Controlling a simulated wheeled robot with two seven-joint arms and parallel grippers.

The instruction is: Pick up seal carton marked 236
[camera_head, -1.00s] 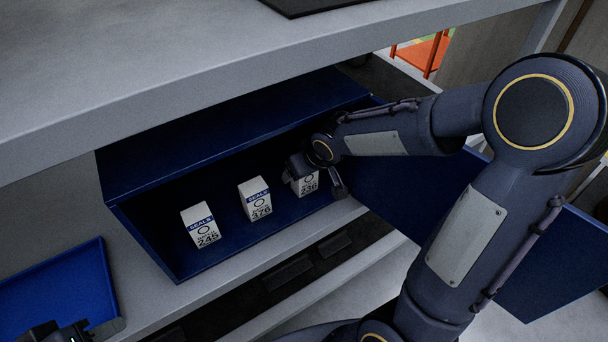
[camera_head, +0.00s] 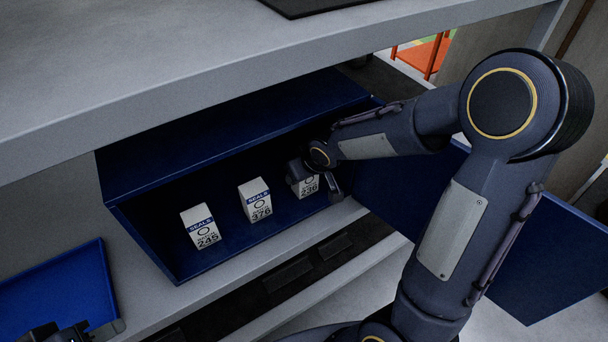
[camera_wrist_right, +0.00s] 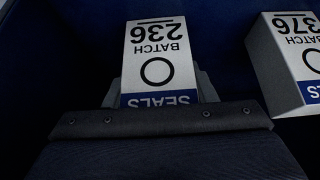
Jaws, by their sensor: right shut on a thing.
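The seal carton marked 236 (camera_head: 307,187) is white with a blue band and stands at the right end inside the blue cabinet. In the right wrist view the carton (camera_wrist_right: 157,55) appears upside down, its number readable, between the fingers. My right gripper (camera_head: 318,178) is shut on it; the gripper also shows in the right wrist view (camera_wrist_right: 160,95). The carton's upper part is hidden by the gripper in the head view. It seems to be at the cabinet floor; whether it touches is unclear. My left gripper (camera_head: 62,334) shows only partly at the bottom left corner.
Cartons 376 (camera_head: 256,200) and 245 (camera_head: 201,227) stand left of it in the blue cabinet (camera_head: 230,125). The cabinet's open door (camera_head: 540,260) is at the right. A grey shelf (camera_head: 200,60) overhangs above. A blue tray (camera_head: 70,285) lies at the left.

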